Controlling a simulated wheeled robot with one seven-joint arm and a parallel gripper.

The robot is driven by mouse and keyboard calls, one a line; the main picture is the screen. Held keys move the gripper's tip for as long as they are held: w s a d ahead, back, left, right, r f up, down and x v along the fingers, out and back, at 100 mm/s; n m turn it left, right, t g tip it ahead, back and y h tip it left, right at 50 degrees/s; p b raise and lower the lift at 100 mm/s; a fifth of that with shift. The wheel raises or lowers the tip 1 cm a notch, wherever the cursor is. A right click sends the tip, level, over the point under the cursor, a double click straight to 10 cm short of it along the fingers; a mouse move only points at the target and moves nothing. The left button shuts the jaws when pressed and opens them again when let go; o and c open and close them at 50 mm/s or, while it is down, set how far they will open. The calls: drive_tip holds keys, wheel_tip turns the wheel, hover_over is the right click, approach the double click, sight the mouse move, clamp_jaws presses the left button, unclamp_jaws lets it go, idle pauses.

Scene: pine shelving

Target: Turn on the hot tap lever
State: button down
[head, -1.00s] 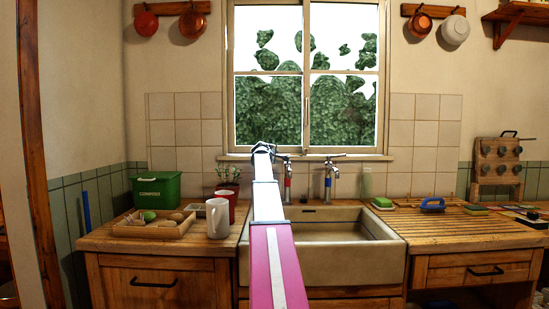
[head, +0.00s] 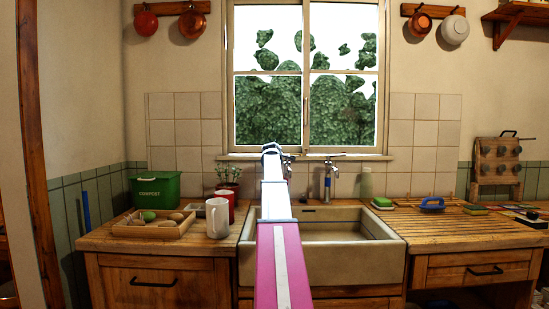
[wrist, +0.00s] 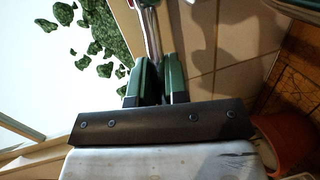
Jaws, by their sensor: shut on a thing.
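The hot tap (head: 288,168), chrome with a red band, stands behind the sink's left side. My arm hides most of it in the head view. The cold tap (head: 328,180), with a blue band, stands to its right and is clear of my arm. In the wrist view my gripper (wrist: 160,78) has its green fingers closed on the chrome hot tap lever (wrist: 152,36). A bit of the red band shows at the top edge. In the head view the fingers are hidden behind the end of my arm, so the lever's exact angle is unclear.
The sink (head: 345,255) is empty in front of the taps. To the left stand a white mug (head: 217,218), a wooden tray (head: 135,230) and a green compost bin (head: 155,188). The window (head: 305,100) is behind. A terracotta pot (wrist: 285,140) sits close to my wrist.

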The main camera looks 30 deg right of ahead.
drive_tip(key=shift+s+f, duration=0.1)
drive_tip(key=shift+s, duration=0.05)
drive_tip(key=c, duration=1.2)
unclamp_jaws()
drive_tip(key=shift+o, duration=0.2)
drive_tip(key=shift+a, duration=0.1)
drive_tip(key=v, duration=1)
drive_tip(key=shift+s, duration=0.4)
drive_tip(key=shift+a, duration=0.1)
